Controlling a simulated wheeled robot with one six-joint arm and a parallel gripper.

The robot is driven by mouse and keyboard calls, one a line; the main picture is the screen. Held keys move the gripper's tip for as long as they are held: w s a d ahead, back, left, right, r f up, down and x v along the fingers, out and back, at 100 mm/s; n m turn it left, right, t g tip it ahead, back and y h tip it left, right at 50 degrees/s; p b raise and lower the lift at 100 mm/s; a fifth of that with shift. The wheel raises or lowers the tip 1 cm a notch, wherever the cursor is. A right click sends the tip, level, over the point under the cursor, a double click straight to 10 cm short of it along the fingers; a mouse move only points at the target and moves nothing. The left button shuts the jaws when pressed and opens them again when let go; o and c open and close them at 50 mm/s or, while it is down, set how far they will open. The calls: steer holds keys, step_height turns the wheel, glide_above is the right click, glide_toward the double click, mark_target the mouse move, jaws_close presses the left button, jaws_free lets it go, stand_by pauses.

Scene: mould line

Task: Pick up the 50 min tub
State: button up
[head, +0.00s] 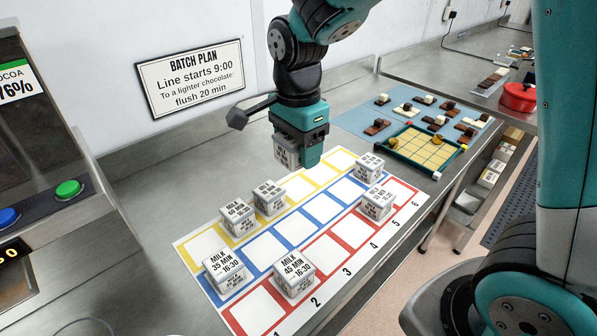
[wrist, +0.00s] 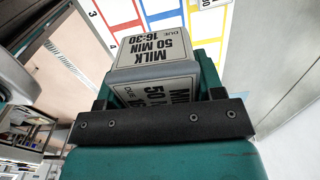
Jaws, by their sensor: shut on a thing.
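The 50 min tub (wrist: 157,48) is a grey-white box with a label reading "MILK 50 MIN DUE 16:30" in the wrist view. My gripper (wrist: 160,95) is shut on it. In the head view my gripper (head: 301,160) is above the far edge of the coloured grid mat (head: 265,245), and the tub (head: 283,155) shows partly behind the teal jaw. The tub appears raised above the mat.
On the mat stand a 35 min tub (head: 224,271), a 45 min tub (head: 295,274), a 60 min tub (head: 239,215) and several more. A yellow-gridded tray (head: 424,150) and chocolates on a blue mat (head: 350,124) lie to the right. A batch plan sign (head: 191,80) hangs behind.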

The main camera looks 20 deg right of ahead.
step_height(320, 180, up, 8)
steer(key=p, duration=0.6)
steer(key=shift+r+p, duration=0.1)
steer(key=shift+p, duration=0.25)
